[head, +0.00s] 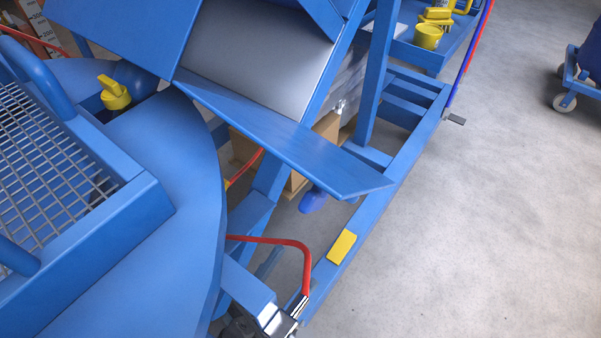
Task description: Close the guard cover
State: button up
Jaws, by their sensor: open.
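What looks like the guard cover is a wire mesh panel (45,155) inside a raised blue frame (95,245) at the left of the head view. The frame sits on a large rounded blue plate (190,190). A thick blue tubular handle (38,78) rises at its upper left, and part of another bar (15,258) shows at the left edge. The cover runs out of the picture on the left, so its hinge is hidden and I cannot tell how far open it is. My gripper is not in view.
A yellow knob (115,92) stands behind the plate. A blue flap (285,140) juts out right of it. A red hose (285,242) ends at a metal fitting (280,318) below. A blue base frame (400,205) bounds the machine. Grey floor (480,230) is clear at right; a blue wheeled cart (585,70) stands beyond.

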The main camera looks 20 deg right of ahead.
jog(key=x, duration=1.3)
jog(key=shift+s+r, duration=0.1)
grip_shut()
dwell(1.0)
